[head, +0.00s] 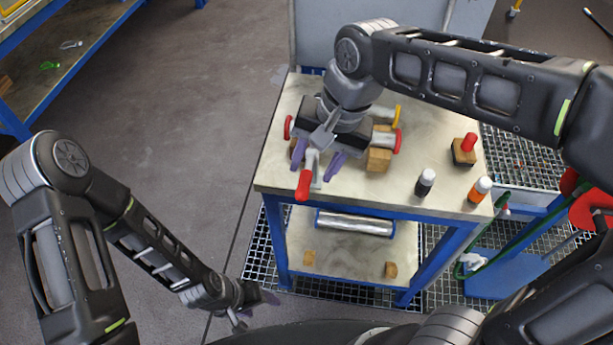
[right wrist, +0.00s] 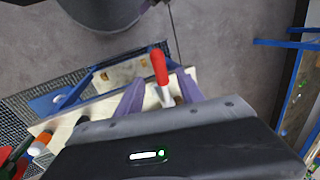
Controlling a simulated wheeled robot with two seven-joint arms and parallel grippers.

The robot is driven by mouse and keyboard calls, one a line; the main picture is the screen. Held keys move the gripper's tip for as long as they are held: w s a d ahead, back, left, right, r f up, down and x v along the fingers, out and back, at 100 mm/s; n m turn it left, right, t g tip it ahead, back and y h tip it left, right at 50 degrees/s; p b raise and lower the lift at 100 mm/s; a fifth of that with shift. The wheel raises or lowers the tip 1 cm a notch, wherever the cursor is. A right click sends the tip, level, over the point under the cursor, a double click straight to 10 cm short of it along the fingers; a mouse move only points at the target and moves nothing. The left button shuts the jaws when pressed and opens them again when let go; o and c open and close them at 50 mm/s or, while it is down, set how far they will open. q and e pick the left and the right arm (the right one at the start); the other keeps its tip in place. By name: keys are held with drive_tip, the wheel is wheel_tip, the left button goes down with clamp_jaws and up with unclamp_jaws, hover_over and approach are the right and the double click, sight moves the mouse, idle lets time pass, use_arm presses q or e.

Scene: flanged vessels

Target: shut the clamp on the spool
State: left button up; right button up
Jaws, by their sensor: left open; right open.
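The spool lies across the table top, mostly hidden under my right arm; its red end faces show at the left (head: 288,127) and right (head: 397,141). The clamp is at its front, with a red handle (head: 304,186) on a grey metal arm (head: 314,160). The handle sticks out toward the table's front edge. My right gripper (head: 318,158) is open above the clamp, its purple fingers on either side of the clamp's arm. In the right wrist view the red handle (right wrist: 159,67) shows between the fingers (right wrist: 158,95), with no clear contact. My left gripper (head: 262,306) is open and empty, low and left of the table.
Wooden blocks (head: 378,160) stand at the spool. A block with a red knob (head: 464,150), a black-and-white bottle (head: 425,182) and an orange-and-white bottle (head: 480,189) stand at the table's right. A metal cylinder (head: 354,223) lies on the lower shelf. The floor at left is clear.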

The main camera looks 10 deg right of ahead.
sight(306, 181)
drive_tip(key=x, duration=0.5)
drive_tip(key=shift+f, duration=0.15)
clamp_jaws()
idle(1.3)
